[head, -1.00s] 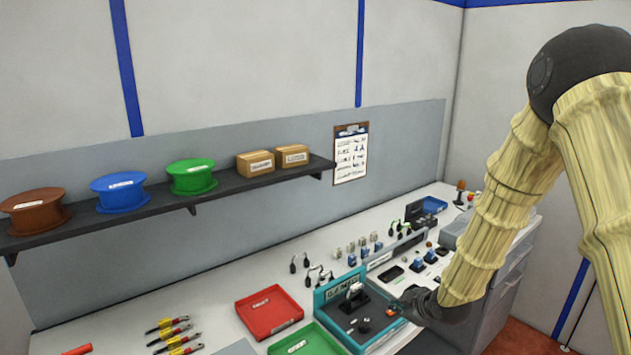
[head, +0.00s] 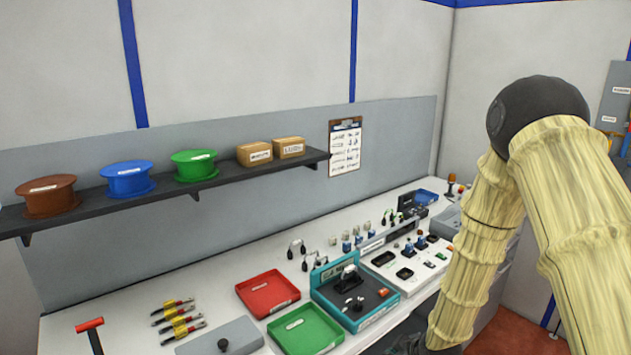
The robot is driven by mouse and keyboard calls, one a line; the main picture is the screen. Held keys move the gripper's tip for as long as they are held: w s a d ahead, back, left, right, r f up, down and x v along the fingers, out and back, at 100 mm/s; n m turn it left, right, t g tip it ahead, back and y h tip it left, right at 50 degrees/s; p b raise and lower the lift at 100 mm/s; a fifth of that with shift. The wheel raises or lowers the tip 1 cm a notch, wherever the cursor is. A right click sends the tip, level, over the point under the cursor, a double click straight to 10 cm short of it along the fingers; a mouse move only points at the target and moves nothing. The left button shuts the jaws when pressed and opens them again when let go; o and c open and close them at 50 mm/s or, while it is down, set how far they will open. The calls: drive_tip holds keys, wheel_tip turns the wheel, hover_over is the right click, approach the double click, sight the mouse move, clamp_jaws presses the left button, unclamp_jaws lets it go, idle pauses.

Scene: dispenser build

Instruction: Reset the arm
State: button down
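My arm comes down the right side of the head view in a pale yellow sleeve with a black elbow. My gripper (head: 408,343) is a dark shape at the bottom edge, partly cut off and partly behind the sleeve. Its fingers cannot be made out, so I cannot tell whether it is open or shut. It is in front of the bench, apart from the teal fixture (head: 322,285). A small orange part (head: 383,293) sits at the right of that fixture.
A red tray (head: 268,296), a green tray (head: 306,330) and a grey lidded box (head: 220,338) stand on the bench beside the fixture. Several yellow-and-red tools lie at left. A dark shelf (head: 100,205) holds spools and cartons. Small parts crowd the bench's far right.

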drive_tip(key=s+f+m+g+b, duration=0.2)
drive_tip(key=s+f+m, duration=0.1)
drive_tip(key=s+f, duration=0.75)
drive_tip(key=s+d+f+m+g+h+b, duration=0.1)
drive_tip(key=s+f, duration=0.5)
drive_tip(key=s, duration=0.8)
drive_tip(key=s+d+f+m+g+h+b, duration=0.1)
drive_tip(key=s+f+m+g, duration=0.3)
drive_tip(key=s, duration=1)
wheel_tip(320, 180, down, 3)
drive_tip(key=shift+s+m+h+b, duration=0.35)
drive_tip(key=shift+m+b, duration=0.25)
drive_tip(key=shift+m, duration=0.6)
